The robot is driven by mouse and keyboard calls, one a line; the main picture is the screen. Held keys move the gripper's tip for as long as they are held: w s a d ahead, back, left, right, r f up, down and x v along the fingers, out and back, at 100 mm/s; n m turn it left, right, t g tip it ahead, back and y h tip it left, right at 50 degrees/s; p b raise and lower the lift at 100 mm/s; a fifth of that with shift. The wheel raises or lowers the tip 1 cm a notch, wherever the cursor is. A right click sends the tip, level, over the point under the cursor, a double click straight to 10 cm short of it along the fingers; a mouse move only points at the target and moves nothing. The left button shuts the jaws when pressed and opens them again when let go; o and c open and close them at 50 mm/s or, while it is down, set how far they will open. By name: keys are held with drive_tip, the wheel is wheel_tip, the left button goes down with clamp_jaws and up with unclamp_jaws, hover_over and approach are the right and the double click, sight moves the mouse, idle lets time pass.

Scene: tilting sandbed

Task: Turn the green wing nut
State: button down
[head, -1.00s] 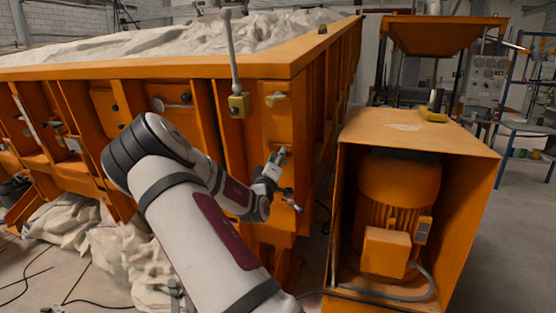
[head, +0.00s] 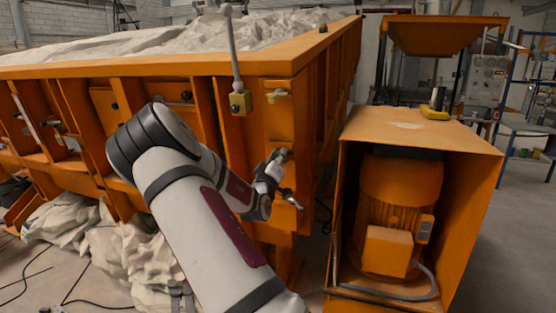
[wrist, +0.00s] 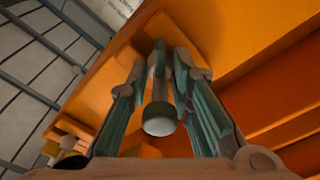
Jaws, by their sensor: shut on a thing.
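The green wing nut (wrist: 159,116) shows in the wrist view as a rounded grey-green end with a narrow upright part behind it, in front of an orange panel. My gripper (wrist: 165,75) has its two green-lined fingers on either side of the nut and is shut on it. In the head view my gripper (head: 282,157) is at the orange sandbed's near corner post, below a yellowish knob. The nut is too small and covered there to make out apart from the fingers.
The orange sandbed (head: 190,70) holds pale sand. An orange motor housing (head: 420,130) stands to the right, with a narrow floor gap between. A fitting (head: 291,202) sticks out below my gripper.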

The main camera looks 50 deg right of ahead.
drive_tip(key=m+b, duration=0.2)
drive_tip(key=m, duration=0.2)
drive_tip(key=shift+f, duration=0.1)
drive_tip(key=m+b, duration=0.2)
drive_tip(key=m, duration=0.1)
drive_tip(key=shift+m+g+h, duration=0.3)
drive_tip(key=shift+m+g, duration=0.1)
drive_tip(key=m+b, duration=0.7)
drive_tip(key=shift+d+f+g+b, duration=0.1)
drive_tip(key=shift+g+b, duration=0.2)
drive_tip(key=shift+g, duration=0.1)
drive_tip(key=m+b, duration=0.4)
drive_tip(key=b, duration=0.1)
drive_tip(key=shift+s, duration=0.1)
drive_tip(key=m+b, duration=0.3)
drive_tip(key=b, duration=0.3)
drive_tip(key=shift+f+m+g, duration=0.1)
drive_tip(key=shift+m+g, duration=0.3)
drive_tip(key=m+b, duration=0.3)
drive_tip(key=b, duration=0.2)
drive_tip(key=shift+s, duration=0.1)
drive_tip(key=m+b, duration=0.2)
drive_tip(key=shift+m+b, duration=0.3)
drive_tip(key=shift+b, duration=0.05)
